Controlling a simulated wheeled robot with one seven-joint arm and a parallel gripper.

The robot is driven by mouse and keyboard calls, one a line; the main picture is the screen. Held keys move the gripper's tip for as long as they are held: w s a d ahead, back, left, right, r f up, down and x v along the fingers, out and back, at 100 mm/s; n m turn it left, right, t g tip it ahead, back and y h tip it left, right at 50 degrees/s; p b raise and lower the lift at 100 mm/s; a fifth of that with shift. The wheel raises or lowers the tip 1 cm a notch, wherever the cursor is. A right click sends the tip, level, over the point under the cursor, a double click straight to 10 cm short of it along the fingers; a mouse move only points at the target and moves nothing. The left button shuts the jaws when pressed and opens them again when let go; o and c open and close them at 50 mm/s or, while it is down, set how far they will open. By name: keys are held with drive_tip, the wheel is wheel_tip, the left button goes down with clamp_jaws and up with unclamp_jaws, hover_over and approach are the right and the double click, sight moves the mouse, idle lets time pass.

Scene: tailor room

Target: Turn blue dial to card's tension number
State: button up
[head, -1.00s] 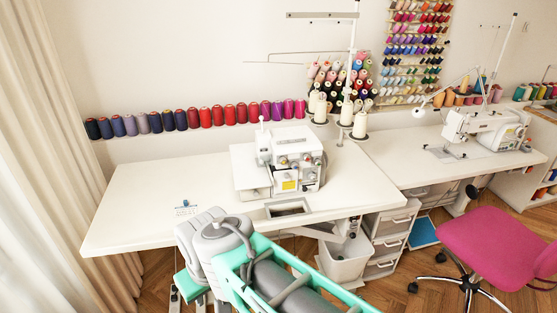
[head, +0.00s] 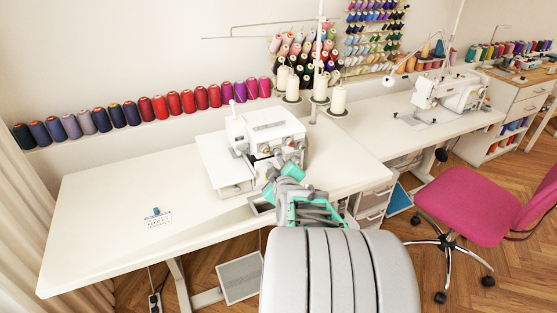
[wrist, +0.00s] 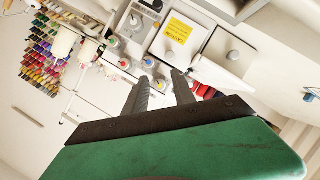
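The white overlock machine (head: 268,130) stands on the table; its front faces my gripper. In the wrist view, small knobs with coloured caps show on the machine: green, red, yellow and one that looks blue, the blue dial (wrist: 148,61). My gripper (wrist: 160,77) is open, its two grey fingers apart and pointing at the knobs; the yellow knob shows between the fingertips and the blue dial just beyond them. I cannot tell whether a finger touches anything. A small printed card (head: 158,222) with a blue clip lies on the table at left; its number is too small to read.
Thread cones (head: 320,90) on a stand rise behind the machine. A row of spools (head: 160,107) lines the wall. A pink chair (head: 470,205) and a second sewing machine (head: 450,92) are at right. The left part of the white table (head: 110,200) is mostly clear.

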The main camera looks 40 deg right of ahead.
sight(278, 154)
drive_tip(key=shift+h, duration=0.3)
drive_tip(key=x, duration=0.2)
drive_tip(key=d+x, duration=0.1)
drive_tip(key=x, duration=0.5)
drive_tip(key=shift+s+d+r+p, duration=0.2)
drive_tip(key=shift+s+r+p, duration=0.15)
drive_tip(key=shift+s, duration=0.05)
clamp_jaws()
